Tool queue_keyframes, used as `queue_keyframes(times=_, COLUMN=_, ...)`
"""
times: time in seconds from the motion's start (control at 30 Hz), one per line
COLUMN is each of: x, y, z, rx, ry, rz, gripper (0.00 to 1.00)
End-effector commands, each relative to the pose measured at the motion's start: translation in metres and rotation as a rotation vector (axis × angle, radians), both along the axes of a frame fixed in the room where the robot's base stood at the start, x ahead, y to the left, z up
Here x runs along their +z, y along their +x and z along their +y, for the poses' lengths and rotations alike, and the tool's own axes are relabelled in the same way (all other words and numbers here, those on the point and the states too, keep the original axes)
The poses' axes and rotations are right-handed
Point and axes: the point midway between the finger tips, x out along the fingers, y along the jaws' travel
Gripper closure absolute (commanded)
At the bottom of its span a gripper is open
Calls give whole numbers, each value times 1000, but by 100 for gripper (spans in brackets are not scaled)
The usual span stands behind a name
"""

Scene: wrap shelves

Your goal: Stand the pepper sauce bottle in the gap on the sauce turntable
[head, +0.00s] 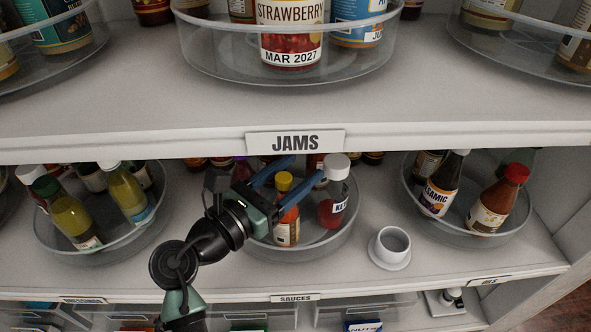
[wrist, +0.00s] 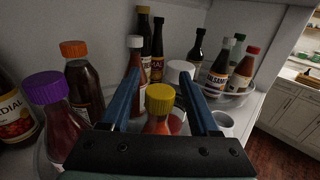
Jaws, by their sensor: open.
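The sauce turntable (head: 345,233) is a clear round tray on the middle shelf, above the "SAUCES" label. An orange-red bottle with a yellow cap (head: 286,212) stands upright near its front; I cannot read its label, so cannot tell if it is the pepper sauce. My gripper (head: 304,166) is open over the turntable, with blue fingers pointing inward. In the wrist view, the yellow cap (wrist: 160,99) shows between the fingers (wrist: 158,76), and no grip on it shows. A white-capped red bottle (head: 333,205) stands to its right. My arm hides the turntable's left part and any gap there.
A white cup (head: 389,248) stands on the shelf right of the turntable. Other turntables with bottles flank it, left (head: 98,246) and right (head: 465,238). The "JAMS" shelf (head: 150,135) hangs close above. Purple-capped (wrist: 62,120) and orange-capped (wrist: 84,85) bottles stand left of my fingers.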

Motion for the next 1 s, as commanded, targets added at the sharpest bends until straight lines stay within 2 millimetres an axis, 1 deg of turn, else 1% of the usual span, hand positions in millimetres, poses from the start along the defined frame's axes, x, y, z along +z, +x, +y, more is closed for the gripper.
queue_keyframes(times=0.17, x=4, y=0, z=0, rx=0, ry=1, rz=-2, gripper=38)
queue_keyframes(times=0.27, x=1, y=-8, z=9, rx=3, ry=-1, rz=-1, gripper=38)
queue_keyframes(times=0.6, x=0, y=-58, z=60, rx=5, ry=1, rz=-2, gripper=38)
queue_keyframes(times=0.7, x=1, y=-70, z=71, rx=4, ry=0, rz=-1, gripper=38)
queue_keyframes(times=0.83, x=2, y=-80, z=81, rx=2, ry=1, rz=-1, gripper=38)
queue_keyframes(times=1.0, x=3, y=-85, z=85, rx=0, ry=1, rz=-1, gripper=38)
